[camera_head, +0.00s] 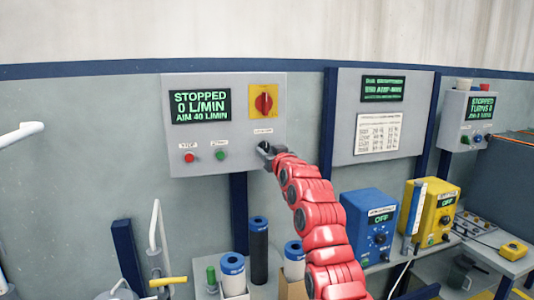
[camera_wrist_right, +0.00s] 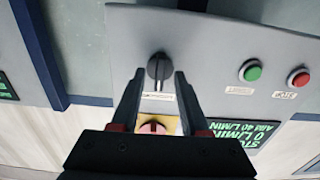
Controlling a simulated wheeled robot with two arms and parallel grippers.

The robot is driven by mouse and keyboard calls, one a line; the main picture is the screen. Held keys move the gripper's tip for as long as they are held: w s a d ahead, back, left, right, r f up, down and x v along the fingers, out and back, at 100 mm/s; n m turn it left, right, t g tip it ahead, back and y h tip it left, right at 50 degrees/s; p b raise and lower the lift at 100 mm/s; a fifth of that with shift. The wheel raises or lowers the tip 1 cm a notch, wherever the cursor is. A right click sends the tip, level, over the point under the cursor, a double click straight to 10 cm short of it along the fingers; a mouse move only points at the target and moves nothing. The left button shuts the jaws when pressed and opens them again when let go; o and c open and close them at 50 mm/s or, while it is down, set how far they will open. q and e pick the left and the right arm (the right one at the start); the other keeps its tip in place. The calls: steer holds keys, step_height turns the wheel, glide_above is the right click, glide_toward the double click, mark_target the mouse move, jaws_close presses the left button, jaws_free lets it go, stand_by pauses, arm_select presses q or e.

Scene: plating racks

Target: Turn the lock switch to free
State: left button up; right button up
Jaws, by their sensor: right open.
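A grey control panel (camera_head: 220,160) hangs on the wall. A black knob (camera_wrist_right: 159,68) on it, probably the lock switch, has a small label (camera_wrist_right: 158,97) too blurred to read. In the right wrist view its ridge points straight up and down the picture. My right gripper (camera_head: 266,149) is at the panel's lower right and hides most of the knob in the head view. In the right wrist view my right gripper (camera_wrist_right: 160,76) is open, its fingertips either side of the knob; contact cannot be told. My left gripper is out of view.
The panel carries a red rotary switch (camera_head: 263,101) on a yellow plate, a red button (camera_head: 189,157), a green button (camera_head: 220,155) and a display (camera_head: 200,106) reading STOPPED, 0 L/MIN. Blue (camera_head: 368,228) and yellow (camera_head: 432,214) boxes stand lower right.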

steer(key=b+v, duration=0.2)
steer(key=v, duration=1.4)
steer(key=shift+b, duration=0.4)
